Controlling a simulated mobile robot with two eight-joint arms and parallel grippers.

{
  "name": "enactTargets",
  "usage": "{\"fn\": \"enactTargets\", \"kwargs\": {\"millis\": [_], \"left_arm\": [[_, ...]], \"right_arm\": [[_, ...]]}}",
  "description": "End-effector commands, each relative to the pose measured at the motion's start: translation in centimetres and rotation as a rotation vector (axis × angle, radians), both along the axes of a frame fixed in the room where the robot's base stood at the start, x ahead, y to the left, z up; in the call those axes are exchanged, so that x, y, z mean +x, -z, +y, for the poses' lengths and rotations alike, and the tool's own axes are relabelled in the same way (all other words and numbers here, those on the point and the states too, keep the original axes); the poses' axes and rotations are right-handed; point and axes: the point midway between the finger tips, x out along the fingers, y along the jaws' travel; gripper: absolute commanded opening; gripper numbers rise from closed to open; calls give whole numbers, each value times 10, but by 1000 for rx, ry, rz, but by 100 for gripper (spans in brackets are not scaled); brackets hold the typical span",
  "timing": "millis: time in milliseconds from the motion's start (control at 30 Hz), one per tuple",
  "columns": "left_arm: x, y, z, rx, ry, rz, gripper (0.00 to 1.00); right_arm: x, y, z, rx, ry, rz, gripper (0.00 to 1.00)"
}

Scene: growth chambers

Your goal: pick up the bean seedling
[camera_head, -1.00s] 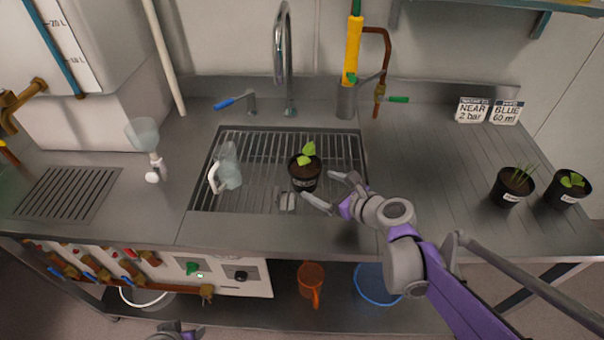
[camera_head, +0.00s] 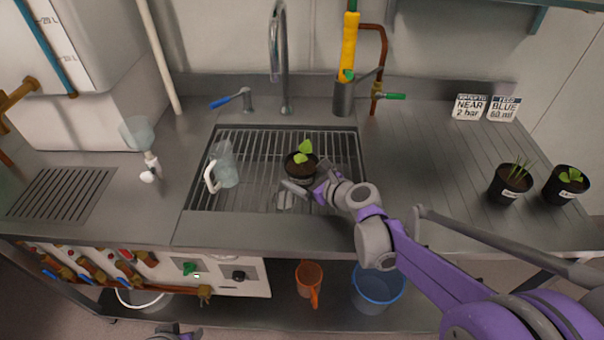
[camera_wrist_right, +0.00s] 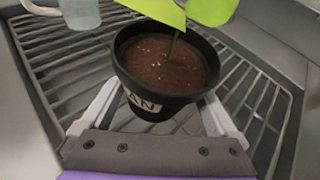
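The bean seedling (camera_head: 302,162) is a black pot of brown soil with bright green leaves. It stands upright on the sink's wire rack; in the right wrist view its pot (camera_wrist_right: 165,72) has a white label ending in "AN". My right gripper (camera_head: 311,180) is at the near side of the pot. In the right wrist view the gripper's (camera_wrist_right: 160,100) pale fingers are spread wide, one on each side of the pot. Whether they touch it is unclear. My left gripper (camera_head: 176,332) barely shows at the bottom edge.
A clear jug (camera_head: 224,166) stands left of the pot in the sink (camera_head: 240,200). The tall faucet (camera_head: 280,60) rises behind. Two other potted plants (camera_head: 511,184) (camera_head: 567,185) stand far right. The right counter (camera_head: 430,160) is mostly clear.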

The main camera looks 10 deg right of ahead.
Motion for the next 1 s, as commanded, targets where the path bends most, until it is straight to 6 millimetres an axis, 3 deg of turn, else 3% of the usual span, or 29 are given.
{"fn": "enactTargets", "kwargs": {"millis": [33,400,467,767,1000], "left_arm": [[0,0,0,0,0,0,45],[0,0,0,0,0,0,45],[0,0,0,0,0,0,45],[0,-1,0,0,0,0,45],[1,-11,0,0,0,-3,45]], "right_arm": [[0,0,0,0,0,0,75],[0,0,0,-1,-1,0,8],[0,0,0,-1,-1,0,0],[0,-5,0,0,0,0,0],[0,-47,0,0,0,-1,0]]}}
